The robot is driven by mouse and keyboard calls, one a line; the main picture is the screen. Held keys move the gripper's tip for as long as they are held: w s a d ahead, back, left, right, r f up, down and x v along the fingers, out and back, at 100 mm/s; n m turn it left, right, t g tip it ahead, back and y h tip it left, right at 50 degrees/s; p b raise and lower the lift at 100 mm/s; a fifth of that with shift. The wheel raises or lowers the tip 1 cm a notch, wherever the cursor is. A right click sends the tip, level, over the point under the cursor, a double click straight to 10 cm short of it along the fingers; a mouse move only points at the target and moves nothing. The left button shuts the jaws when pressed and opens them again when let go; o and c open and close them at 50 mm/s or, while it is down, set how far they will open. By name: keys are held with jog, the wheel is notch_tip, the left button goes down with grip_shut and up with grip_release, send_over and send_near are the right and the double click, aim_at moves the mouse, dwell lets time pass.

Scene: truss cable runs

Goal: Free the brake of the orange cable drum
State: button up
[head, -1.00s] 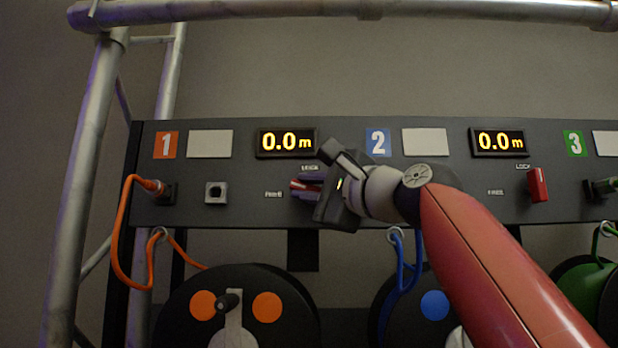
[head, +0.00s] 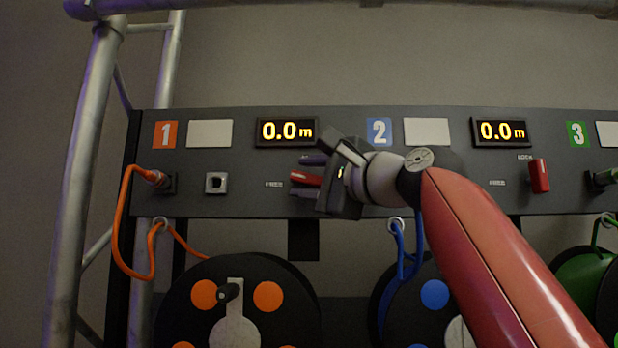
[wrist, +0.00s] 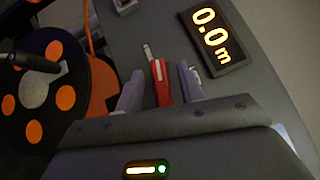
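The orange cable drum (head: 200,330), black with orange spots, hangs below panel section 1. It also shows at the left of the wrist view (wrist: 30,100). Its red brake lever (head: 304,178) lies sideways, its tip pointing left to the FREE label (head: 274,184). My gripper (head: 310,177) is open at the lever, one finger above it and one below. In the wrist view the red lever (wrist: 161,82) stands between the two spread fingers, with a gap on each side. My gripper hides the lever's pivot and the LOCK label there.
The 0.0 m display (head: 287,132) sits just above my gripper. An orange plug (head: 156,178) is in the panel's left socket, beside an empty square socket (head: 216,183). The second brake lever (head: 540,176) stands upright at LOCK. A metal truss post (head: 85,190) rises at left.

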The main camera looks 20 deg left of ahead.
jog(key=shift+d, duration=0.1)
jog(key=b+v, duration=0.4)
jog(key=v, duration=0.3)
jog(key=shift+s+d, duration=0.25)
